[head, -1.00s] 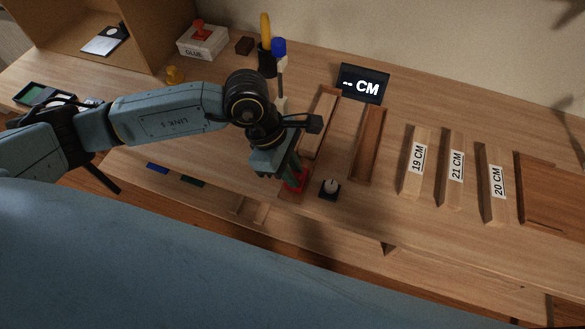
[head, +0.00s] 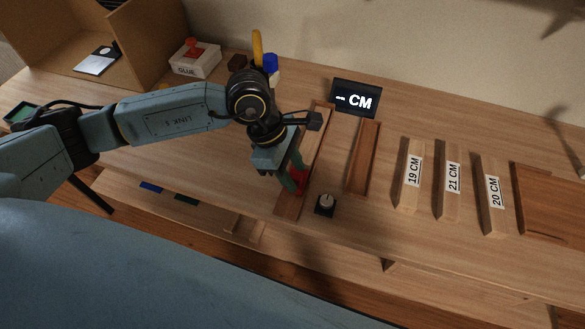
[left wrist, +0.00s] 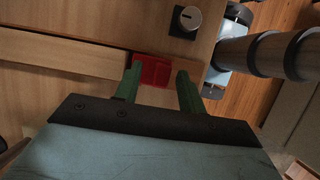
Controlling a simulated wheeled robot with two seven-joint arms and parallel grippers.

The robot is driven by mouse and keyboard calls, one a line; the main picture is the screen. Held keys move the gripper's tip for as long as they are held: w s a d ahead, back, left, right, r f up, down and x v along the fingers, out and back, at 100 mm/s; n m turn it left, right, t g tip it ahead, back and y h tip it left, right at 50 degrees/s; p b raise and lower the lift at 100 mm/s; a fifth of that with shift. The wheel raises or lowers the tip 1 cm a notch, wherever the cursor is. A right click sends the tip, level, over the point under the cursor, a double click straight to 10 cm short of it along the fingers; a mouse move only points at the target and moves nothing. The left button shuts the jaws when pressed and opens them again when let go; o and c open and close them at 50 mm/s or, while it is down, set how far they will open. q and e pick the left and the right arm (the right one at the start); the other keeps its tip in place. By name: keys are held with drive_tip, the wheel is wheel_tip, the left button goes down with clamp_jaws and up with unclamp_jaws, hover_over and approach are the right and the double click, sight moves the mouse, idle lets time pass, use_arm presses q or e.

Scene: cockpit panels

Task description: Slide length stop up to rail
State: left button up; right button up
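The red length stop (head: 300,180) sits on the long wooden track (head: 287,207), a little up from its near end. A pale wooden bar (head: 317,137) lies in the track farther up. My left gripper (head: 294,177) is low at the stop, its green fingers around it. In the left wrist view the red stop (left wrist: 152,70) shows between the fingertips, near the left finger, with a small gap to the right finger. The gripper looks open; firm contact is hard to tell. My right gripper is out of view.
A display (head: 355,97) reads "-- CM". A dark wooden channel (head: 363,158) and bars marked 19 (head: 411,175), 21 (head: 452,182) and 20 CM (head: 492,195) lie to the right. A glue box (head: 195,59) stands at the back.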

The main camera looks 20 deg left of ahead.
use_arm(q)
drive_tip(key=v, duration=1.3)
drive_tip(key=shift+r+p, duration=0.15)
drive_tip(key=shift+p, duration=0.3)
